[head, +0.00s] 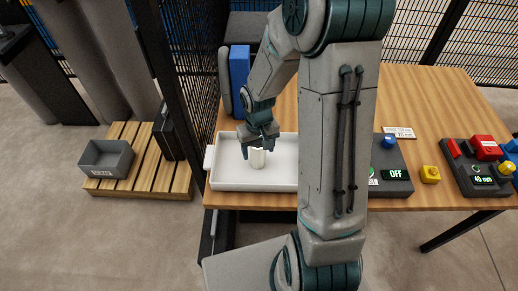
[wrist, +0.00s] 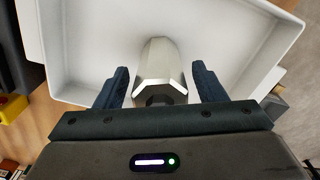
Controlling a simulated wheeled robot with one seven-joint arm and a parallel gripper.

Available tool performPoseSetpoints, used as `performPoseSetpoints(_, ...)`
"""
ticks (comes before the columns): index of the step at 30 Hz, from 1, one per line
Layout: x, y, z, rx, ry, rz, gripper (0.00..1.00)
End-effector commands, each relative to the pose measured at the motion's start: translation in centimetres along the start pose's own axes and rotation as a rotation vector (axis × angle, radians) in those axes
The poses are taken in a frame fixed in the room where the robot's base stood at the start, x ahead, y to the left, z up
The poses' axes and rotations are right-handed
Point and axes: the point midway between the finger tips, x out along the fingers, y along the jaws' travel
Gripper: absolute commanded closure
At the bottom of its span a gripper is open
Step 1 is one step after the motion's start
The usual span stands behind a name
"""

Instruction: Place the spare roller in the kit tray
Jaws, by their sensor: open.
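The spare roller (head: 257,158), a short pale metal cylinder, stands in the white kit tray (head: 230,183) on the wooden table. In the wrist view the roller (wrist: 160,68) sits between the two dark fingers, with a visible gap on each side. My gripper (head: 257,146) is open over the roller, pointing down into the tray. It also shows in the wrist view (wrist: 160,88). The tray (wrist: 85,50) has a flat floor and raised walls. My arm hides the tray's right end in the head view.
A grey bin (head: 108,158) sits on a wooden pallet (head: 150,178) at left. A black mesh fence (head: 185,80) stands beside the table. A blue block (head: 239,75) is behind the tray. Right of my arm are an OFF control box (head: 394,172), a yellow button (head: 430,174) and a 40 mm box (head: 482,180).

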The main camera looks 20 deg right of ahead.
Motion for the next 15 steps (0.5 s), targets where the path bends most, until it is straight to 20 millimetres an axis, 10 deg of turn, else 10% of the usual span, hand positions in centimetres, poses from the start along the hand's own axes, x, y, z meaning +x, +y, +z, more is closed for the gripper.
performPoseSetpoints(15,-9.8,0.0,-0.1,0.000,0.004,0.001,0.36)
